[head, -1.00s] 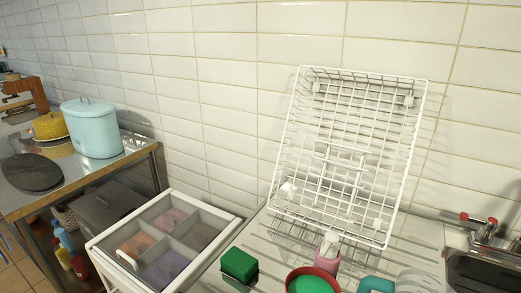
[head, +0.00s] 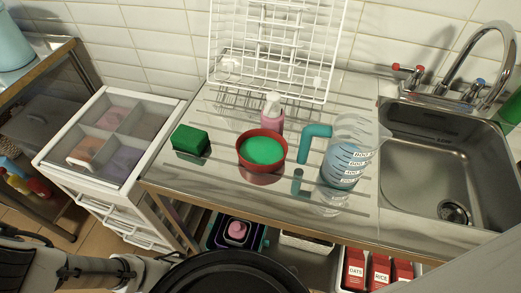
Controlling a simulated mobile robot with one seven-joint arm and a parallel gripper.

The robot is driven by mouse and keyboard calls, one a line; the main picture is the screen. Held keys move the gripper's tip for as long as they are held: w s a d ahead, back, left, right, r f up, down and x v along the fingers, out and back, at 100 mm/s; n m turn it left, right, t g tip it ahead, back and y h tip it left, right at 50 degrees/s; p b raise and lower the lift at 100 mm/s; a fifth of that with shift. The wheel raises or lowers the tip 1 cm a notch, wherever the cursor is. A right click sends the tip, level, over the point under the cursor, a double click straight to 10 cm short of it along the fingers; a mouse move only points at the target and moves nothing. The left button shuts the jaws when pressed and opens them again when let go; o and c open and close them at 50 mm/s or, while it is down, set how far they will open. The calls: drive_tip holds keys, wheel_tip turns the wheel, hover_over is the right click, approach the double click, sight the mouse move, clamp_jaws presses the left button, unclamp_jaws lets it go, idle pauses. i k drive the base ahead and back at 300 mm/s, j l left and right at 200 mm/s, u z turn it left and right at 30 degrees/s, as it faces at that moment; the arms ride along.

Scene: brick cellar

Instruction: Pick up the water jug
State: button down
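The water jug (head: 350,150) is clear with measuring marks, numbers and a teal handle on its left side. It stands upright on the metal draining board (head: 215,190), just left of the sink, and its lower part looks blue. A red bowl (head: 262,150) with a green inside stands to its left. My gripper is not visible in the head view, so its state and its distance from the jug are hidden.
A pink pump bottle (head: 271,112) stands behind the bowl, and a green sponge (head: 190,139) lies to its left. A white wire rack (head: 275,55) leans on the tiles. The sink (head: 440,150) with its tap (head: 490,70) is at right. A white drawer unit (head: 95,140) stands left.

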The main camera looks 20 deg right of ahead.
sight(355, 138)
drive_tip(key=k+l+z, duration=0.15)
drive_tip(key=z, duration=0.15)
drive_tip(key=k+l+z, duration=0.1)
drive_tip(key=l+z, duration=0.25)
drive_tip(key=k+l+u, duration=0.1)
drive_tip(key=l+u, duration=0.3)
drive_tip(key=k+l+u, duration=0.1)
drive_tip(key=u, duration=0.35)
drive_tip(key=k+l+u, duration=0.15)
drive_tip(key=l+u, duration=0.25)
drive_tip(key=j, duration=0.1)
